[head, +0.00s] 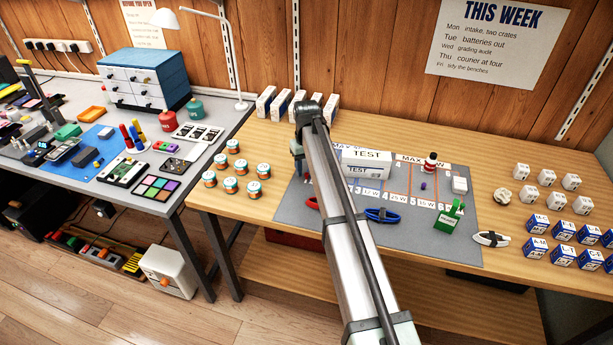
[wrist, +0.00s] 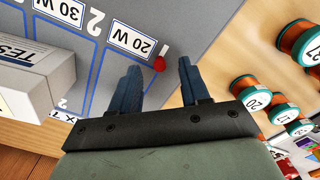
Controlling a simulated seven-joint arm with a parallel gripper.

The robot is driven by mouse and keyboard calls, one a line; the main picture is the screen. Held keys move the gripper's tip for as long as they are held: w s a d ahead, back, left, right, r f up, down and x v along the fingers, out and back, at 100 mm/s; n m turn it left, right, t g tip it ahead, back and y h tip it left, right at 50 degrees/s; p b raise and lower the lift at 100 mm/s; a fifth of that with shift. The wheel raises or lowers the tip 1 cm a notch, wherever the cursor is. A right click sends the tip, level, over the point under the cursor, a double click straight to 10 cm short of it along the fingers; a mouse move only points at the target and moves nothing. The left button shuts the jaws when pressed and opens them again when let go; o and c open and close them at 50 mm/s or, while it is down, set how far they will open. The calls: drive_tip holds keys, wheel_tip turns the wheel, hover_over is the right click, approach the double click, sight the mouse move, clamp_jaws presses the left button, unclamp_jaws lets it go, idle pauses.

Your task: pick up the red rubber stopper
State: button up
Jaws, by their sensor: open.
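The small red rubber stopper (wrist: 159,63) lies at the edge of the grey mat, beside the "20 W" label, in the wrist view. My gripper (wrist: 158,72) is open, with its two dark blue fingers apart and nothing held. In the head view my gripper (head: 297,150) points down over the mat's back left corner.
The white TEST box (wrist: 35,75) stands on the grey mat (head: 330,245), left of my fingers in the wrist view. Several copper-coloured spools (head: 233,146) stand left of the mat.

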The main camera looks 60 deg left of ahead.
sight(307, 176)
wheel_tip(307, 176, down, 2)
drive_tip(key=shift+f, duration=0.15)
clamp_jaws()
idle(0.4)
